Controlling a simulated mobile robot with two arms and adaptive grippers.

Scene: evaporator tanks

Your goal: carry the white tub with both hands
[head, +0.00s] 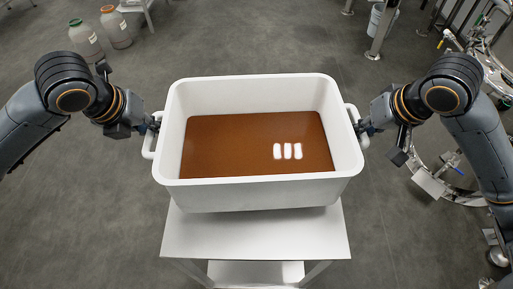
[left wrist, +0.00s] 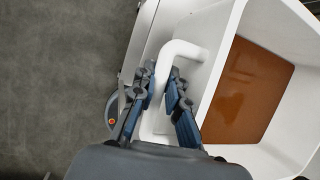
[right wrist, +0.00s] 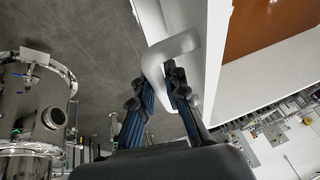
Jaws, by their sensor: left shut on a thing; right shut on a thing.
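The white tub (head: 255,195) is in the middle of the head view, with flat brown contents (head: 230,145) inside. It looks close to level, over a white table. I cannot tell whether it touches the table. My left gripper (head: 153,124) is shut on the tub's left handle, a white bar (left wrist: 185,50) that shows between the fingers in the left wrist view. My right gripper (head: 359,126) is shut on the right handle (right wrist: 175,46), which also shows between the fingers in the right wrist view. The fingertips are small and partly hidden in the head view.
The white table (head: 255,236) is below the tub. Two jars with coloured lids (head: 85,38) stand on the floor at the upper left. Steel tank equipment (head: 440,165) is at the right, close to my right arm.

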